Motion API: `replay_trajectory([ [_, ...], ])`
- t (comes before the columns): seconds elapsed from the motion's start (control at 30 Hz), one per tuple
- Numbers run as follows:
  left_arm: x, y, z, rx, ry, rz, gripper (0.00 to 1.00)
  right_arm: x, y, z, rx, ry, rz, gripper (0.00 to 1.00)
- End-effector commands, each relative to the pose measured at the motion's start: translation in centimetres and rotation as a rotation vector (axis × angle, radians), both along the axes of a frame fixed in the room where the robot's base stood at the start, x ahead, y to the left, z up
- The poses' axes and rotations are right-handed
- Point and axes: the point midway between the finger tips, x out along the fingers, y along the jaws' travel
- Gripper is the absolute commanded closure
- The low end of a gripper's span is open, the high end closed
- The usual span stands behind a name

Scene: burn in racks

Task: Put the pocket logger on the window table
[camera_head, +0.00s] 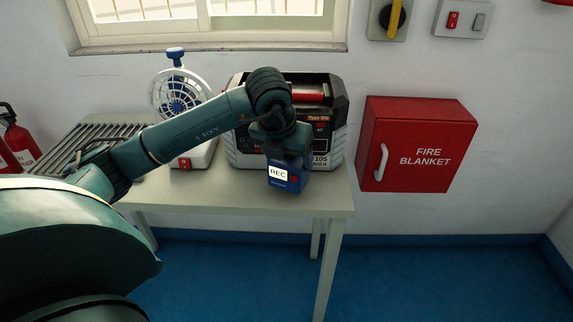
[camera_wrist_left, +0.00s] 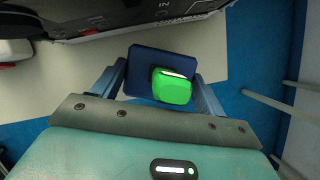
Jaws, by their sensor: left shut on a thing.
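The pocket logger (camera_head: 277,184) is a small blue box with a lit "REC" screen, upright in the head view. My left gripper (camera_head: 289,158) is shut on it from above. In the left wrist view, the logger (camera_wrist_left: 140,62) sits between the two fingers, with a green block on its top. The window table (camera_head: 240,196) is pale and stands under the window. The logger is over its right part, in front of the generator-like unit; I cannot tell whether its base touches the tabletop. My right gripper is not in view.
The boxy black and grey unit (camera_head: 337,135) stands close behind the logger. A white fan (camera_head: 203,152) and a slatted metal rack (camera_head: 75,148) are further left. A red fire blanket box (camera_head: 418,145) hangs on the wall to the right. The table's front strip is clear.

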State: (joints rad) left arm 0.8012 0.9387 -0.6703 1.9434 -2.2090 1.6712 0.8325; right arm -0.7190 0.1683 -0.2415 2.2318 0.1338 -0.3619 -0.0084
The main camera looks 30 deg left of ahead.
Motion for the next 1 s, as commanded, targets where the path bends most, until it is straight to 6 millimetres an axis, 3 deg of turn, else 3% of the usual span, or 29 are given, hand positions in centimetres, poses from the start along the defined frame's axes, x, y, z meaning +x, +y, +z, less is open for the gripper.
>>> replay_trajectory([
  [0.17, 0.0, 0.0, -2.5, 0.000, 0.002, 0.001, 0.57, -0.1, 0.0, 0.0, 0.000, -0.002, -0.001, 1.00],
  [0.5, 0.0, 0.0, -3.0, 0.000, -0.001, 0.000, 0.57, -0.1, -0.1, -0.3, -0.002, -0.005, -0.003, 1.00],
  [0.53, 0.0, 0.0, -2.9, 0.000, 0.000, 0.000, 0.25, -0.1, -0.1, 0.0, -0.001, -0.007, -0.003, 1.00],
  [0.77, 0.0, 0.0, -2.8, 0.000, 0.001, 0.000, 0.06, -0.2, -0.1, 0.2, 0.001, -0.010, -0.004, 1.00],
  [1.0, 0.0, 0.0, -2.8, 0.000, 0.001, 0.000, 0.06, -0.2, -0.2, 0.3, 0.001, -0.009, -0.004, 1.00],
])
